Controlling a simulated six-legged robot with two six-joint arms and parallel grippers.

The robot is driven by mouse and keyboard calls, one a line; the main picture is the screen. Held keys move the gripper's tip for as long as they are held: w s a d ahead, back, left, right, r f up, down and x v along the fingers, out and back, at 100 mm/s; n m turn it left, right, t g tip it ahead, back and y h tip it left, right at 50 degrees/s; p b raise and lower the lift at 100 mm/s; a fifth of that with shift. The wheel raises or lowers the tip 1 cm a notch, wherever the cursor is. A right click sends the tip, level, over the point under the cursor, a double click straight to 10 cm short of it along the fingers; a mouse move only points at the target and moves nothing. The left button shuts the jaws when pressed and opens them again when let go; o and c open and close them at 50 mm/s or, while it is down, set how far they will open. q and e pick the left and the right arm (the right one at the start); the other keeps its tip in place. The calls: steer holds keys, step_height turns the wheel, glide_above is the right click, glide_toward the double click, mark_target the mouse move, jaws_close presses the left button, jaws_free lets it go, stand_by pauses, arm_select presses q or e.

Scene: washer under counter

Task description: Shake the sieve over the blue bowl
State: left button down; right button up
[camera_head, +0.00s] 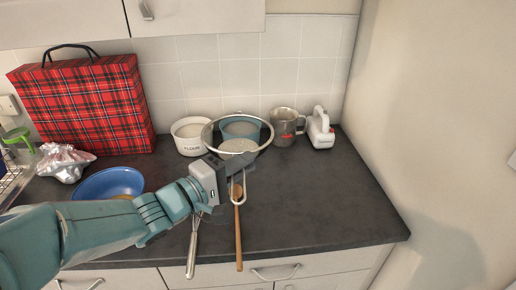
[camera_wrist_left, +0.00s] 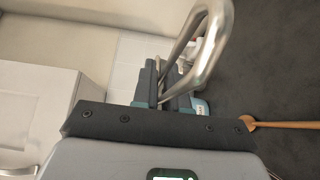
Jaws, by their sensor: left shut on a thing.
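The sieve (camera_head: 207,141) has a wide metal rim and a see-through mesh, and it is at the back middle of the counter in the head view. Pale stuff shows in its lower part. My left gripper (camera_head: 238,163) is shut on the sieve's handle, a bent metal loop that fills the top of the left wrist view (camera_wrist_left: 212,48). The blue bowl (camera_head: 92,184) stands to the left on the counter, behind my left forearm, which hides part of it. The sieve is right of the bowl, not over it. My right gripper is not in view.
A wooden spoon (camera_head: 239,222) and a whisk (camera_head: 192,245) lie at the front. A white flour pot (camera_head: 189,142), a metal mug (camera_head: 284,129) and a white appliance (camera_head: 321,132) stand at the back. A foil bag (camera_head: 63,162) and plaid bag (camera_head: 85,110) are left. The right counter is clear.

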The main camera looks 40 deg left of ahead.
arm_select(q)
steer(key=s+b, duration=0.3)
steer(key=s, duration=0.6)
steer(key=shift+s, duration=0.35)
